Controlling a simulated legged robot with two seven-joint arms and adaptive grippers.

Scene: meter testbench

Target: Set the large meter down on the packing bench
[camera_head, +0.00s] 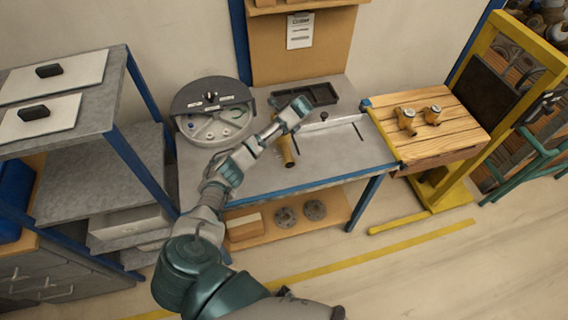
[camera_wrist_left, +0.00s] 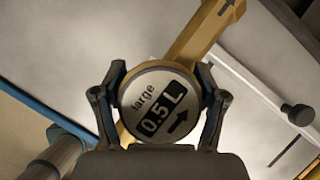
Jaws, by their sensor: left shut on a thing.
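The large meter has a brass-yellow pipe body (camera_head: 286,152) and a round white face reading "large 0.5 L" with an arrow, plain in the left wrist view (camera_wrist_left: 152,104). My left gripper (camera_head: 297,110) is shut on it, one finger on each side of the round face (camera_wrist_left: 160,82). The meter is over the grey bench (camera_head: 342,150) with the blue front edge; I cannot tell whether it touches the top. The arm hides part of it in the head view. A wooden-topped bench (camera_head: 456,118) stands to the right. No label names the packing bench. My right gripper is not in view.
A round grey device (camera_head: 212,112) and a black tray (camera_head: 305,95) stand on the grey bench. Two smaller brass meters (camera_head: 406,120) (camera_head: 432,115) are on the wooden top. A yellow frame (camera_head: 470,80) rises at its right. A grey shelf (camera_head: 98,120) stands left.

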